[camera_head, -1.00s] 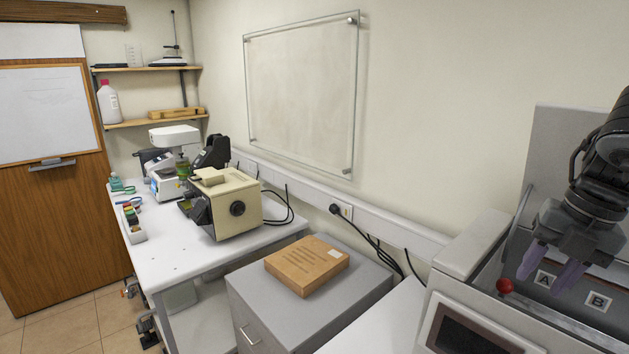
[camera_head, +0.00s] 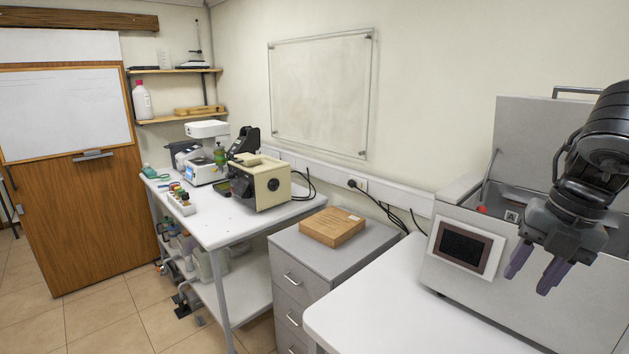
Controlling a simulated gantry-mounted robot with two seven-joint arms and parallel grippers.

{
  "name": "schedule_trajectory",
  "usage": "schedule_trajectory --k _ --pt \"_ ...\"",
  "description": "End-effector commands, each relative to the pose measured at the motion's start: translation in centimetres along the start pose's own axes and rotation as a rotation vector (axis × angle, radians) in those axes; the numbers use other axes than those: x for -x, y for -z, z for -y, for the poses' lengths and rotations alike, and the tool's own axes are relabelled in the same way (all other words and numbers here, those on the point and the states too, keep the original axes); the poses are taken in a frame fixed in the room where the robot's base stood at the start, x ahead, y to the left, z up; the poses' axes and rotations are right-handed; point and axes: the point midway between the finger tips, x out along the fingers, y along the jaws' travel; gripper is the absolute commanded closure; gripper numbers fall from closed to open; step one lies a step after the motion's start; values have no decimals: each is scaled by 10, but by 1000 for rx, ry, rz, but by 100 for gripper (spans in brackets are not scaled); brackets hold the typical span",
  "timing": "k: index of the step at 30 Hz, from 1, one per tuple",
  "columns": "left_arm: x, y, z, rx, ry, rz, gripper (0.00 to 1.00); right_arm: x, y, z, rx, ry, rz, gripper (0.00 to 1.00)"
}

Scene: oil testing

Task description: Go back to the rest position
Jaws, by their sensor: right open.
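My right gripper (camera_head: 537,270) is at the right of the head view, hanging from the dark arm that comes in from the upper right. Its two purple fingers point down and are apart, with nothing between them. It shows in front of the grey testing machine (camera_head: 470,282), whose lid (camera_head: 530,135) stands raised. The machine has a small dark screen (camera_head: 465,248) on its front. A red knob (camera_head: 482,210) and one black-and-white marker (camera_head: 511,216) show inside the machine's opening. My left gripper is not in view.
A white bench (camera_head: 385,310) stands before the machine. Tiled floor (camera_head: 105,318) is free at the lower left.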

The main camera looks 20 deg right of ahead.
Motion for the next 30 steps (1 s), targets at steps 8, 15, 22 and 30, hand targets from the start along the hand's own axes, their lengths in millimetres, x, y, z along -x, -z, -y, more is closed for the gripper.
schedule_trajectory --k 8,15,22,30 --pt "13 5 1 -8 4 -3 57 -52 -8 20 -56 -28 -177 59" --pt "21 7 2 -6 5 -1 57 -113 1 45 -106 -66 -372 59" --pt "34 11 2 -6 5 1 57 -212 47 72 -138 -166 -639 59" --pt "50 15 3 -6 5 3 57 -327 143 74 -196 -360 -798 59"
